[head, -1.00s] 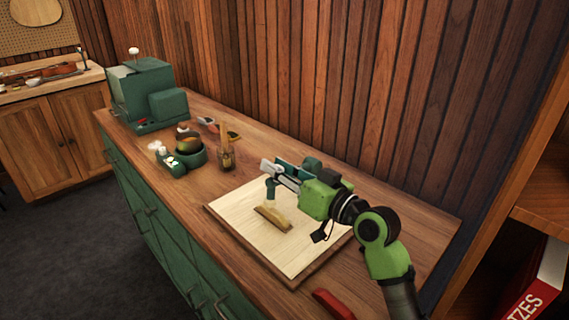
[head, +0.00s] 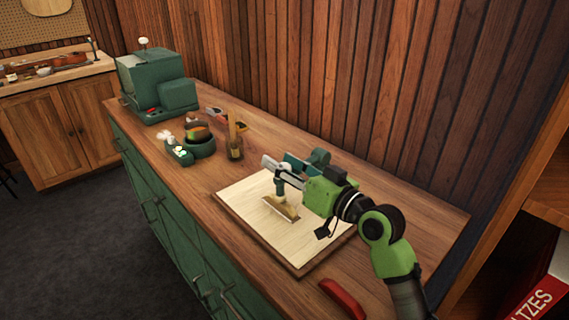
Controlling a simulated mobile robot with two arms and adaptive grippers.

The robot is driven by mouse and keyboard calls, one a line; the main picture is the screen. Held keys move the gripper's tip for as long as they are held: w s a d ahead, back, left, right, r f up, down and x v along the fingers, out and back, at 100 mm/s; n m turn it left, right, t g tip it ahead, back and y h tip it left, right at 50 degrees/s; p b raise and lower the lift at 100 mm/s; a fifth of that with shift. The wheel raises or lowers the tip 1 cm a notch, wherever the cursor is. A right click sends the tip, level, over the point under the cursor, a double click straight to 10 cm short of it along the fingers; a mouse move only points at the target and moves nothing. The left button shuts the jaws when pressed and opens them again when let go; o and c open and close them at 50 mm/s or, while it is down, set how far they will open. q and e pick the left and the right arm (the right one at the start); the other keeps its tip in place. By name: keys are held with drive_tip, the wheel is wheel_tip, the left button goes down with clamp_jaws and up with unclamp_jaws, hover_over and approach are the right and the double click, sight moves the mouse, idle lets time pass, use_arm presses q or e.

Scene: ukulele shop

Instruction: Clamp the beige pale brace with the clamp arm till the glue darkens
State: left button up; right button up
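The beige brace (head: 281,208) lies on the pale wooden board (head: 258,231) on the green workbench. A teal clamp (head: 318,158) stands at the board's back edge, partly hidden by my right gripper. Whether the fingers are shut on the clamp arm is too small to tell. Glue along the brace cannot be made out clearly. My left gripper is not in view.
A red-handled object (head: 342,298) lies at the bench's front right. A dark pot (head: 199,138), a jar with a brush (head: 235,146) and a green machine (head: 157,86) stand left of the board. A slatted wall (head: 330,80) closes the back.

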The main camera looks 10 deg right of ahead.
drive_tip(key=shift+d, duration=0.15)
drive_tip(key=v, duration=1.2)
